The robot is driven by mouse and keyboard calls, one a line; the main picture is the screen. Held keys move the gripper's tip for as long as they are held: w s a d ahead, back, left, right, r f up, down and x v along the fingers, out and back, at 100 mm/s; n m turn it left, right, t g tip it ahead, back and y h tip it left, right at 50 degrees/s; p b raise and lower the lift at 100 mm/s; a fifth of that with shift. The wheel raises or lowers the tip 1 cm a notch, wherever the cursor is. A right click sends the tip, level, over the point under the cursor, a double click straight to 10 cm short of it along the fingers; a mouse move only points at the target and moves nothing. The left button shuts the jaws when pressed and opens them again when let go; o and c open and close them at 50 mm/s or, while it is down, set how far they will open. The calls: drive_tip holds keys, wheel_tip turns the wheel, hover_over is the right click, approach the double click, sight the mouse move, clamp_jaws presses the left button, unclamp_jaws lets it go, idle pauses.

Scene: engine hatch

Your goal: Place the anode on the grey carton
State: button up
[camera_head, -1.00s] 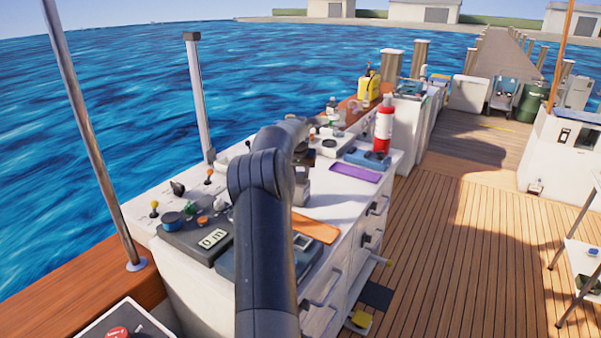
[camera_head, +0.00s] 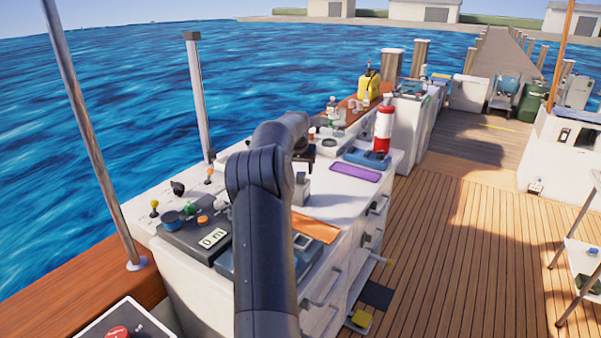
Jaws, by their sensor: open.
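My gripper (camera_head: 304,160) is small and dark, partly hidden by my own arm, above the white counter (camera_head: 335,205). It is open, and nothing clearly shows between its fingers. Just below it stands a small light-grey block (camera_head: 302,191), which looks like the grey carton. A small darker grey piece (camera_head: 301,177) shows on its top and may be the anode, but it is too small to be sure. A gap seems to show between the gripper and this piece. My arm hides part of the counter.
A red fire extinguisher (camera_head: 384,128), a blue tray (camera_head: 367,158) and a purple mat (camera_head: 355,172) are right of the gripper. An orange mat (camera_head: 315,228) lies nearer. A dark display unit (camera_head: 200,236) is at left.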

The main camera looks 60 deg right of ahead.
drive_tip(key=v, duration=1)
drive_tip(key=w+a+r+n+t+y, duration=0.1)
drive_tip(key=w+a+r+n, duration=0.15)
drive_tip(key=a, duration=0.95)
drive_tip(key=w+a+r+n+t+y, duration=0.1)
drive_tip(key=a+r, duration=0.3)
drive_tip(key=a, duration=0.9)
drive_tip(key=w+a+r+n+t, duration=0.1)
drive_tip(key=a+r+n, duration=0.15)
drive_tip(key=a, duration=0.95)
drive_tip(key=s+a+f+n, duration=0.1)
drive_tip(key=s+a, duration=0.1)
drive_tip(key=a, duration=0.4)
drive_tip(key=s+a+n+y, duration=0.1)
drive_tip(key=s+a, duration=0.1)
drive_tip(key=a, duration=0.3)
drive_tip(key=s+a+f+n, duration=0.1)
drive_tip(key=s+a, duration=0.2)
drive_tip(key=a, duration=0.3)
drive_tip(key=s+a+f+n+y, duration=0.1)
drive_tip(key=s+a+f+n, duration=0.3)
drive_tip(key=s+a+f, duration=0.3)
drive_tip(key=s+a, duration=0.4)
drive_tip(key=shift+s+f+t, duration=0.15)
drive_tip(key=shift+s+t, duration=0.1)
drive_tip(key=shift+t, duration=0.15)
drive_tip(key=shift+a, duration=0.1)
